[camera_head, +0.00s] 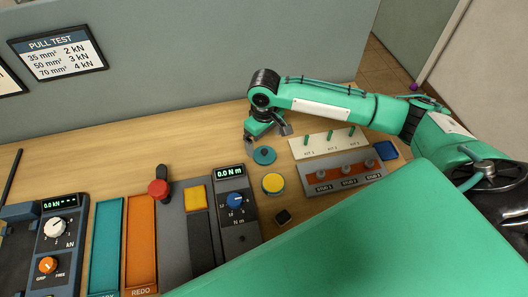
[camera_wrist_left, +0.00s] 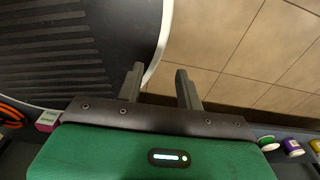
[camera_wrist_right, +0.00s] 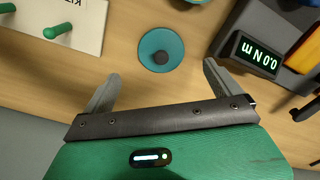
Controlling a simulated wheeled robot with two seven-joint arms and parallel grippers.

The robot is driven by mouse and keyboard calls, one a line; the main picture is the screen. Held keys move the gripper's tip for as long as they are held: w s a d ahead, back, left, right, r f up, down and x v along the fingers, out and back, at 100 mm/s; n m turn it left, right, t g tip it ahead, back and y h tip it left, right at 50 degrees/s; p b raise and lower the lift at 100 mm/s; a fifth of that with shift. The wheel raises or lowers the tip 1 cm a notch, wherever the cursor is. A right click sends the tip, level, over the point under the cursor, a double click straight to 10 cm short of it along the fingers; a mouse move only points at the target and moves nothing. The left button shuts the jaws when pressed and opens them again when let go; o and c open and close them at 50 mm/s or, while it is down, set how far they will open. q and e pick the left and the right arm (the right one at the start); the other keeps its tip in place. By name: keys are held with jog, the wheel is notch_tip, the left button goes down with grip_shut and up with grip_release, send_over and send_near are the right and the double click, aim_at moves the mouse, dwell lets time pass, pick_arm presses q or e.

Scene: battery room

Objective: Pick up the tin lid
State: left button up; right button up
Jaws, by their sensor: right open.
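The tin lid (camera_head: 264,155) is a round teal disc with a dark knob in its middle, lying flat on the wooden bench. It also shows in the right wrist view (camera_wrist_right: 147,42). My right gripper (camera_head: 267,134) is open and empty, just behind the lid in the head view. In the right wrist view the lid lies just beyond the fingertips, roughly between their lines. My left gripper (camera_wrist_left: 160,72) shows only in its wrist view, with its fingers apart and nothing between them, above a tiled floor.
A round yellow-topped blue tin (camera_head: 273,184) stands in front of the lid. A white kit board (camera_head: 328,143) with green pegs and a grey stud board (camera_head: 343,176) lie to the right. A torque meter (camera_head: 236,207) stands at the left. Bare bench (camera_head: 200,150) lies left of the lid.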

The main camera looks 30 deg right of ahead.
aim_at(263, 150)
jog(key=shift+f, duration=0.55)
notch_tip(263, 150, down, 4)
jog(key=shift+a+r+p, duration=0.15)
jog(key=shift+p, duration=0.65)
jog(key=shift+f, duration=0.4)
pick_arm(q)
jog(key=shift+w+r, duration=0.35)
jog(key=shift+r, duration=0.55)
pick_arm(e)
jog(key=shift+c, duration=0.2)
jog(key=c, duration=1)
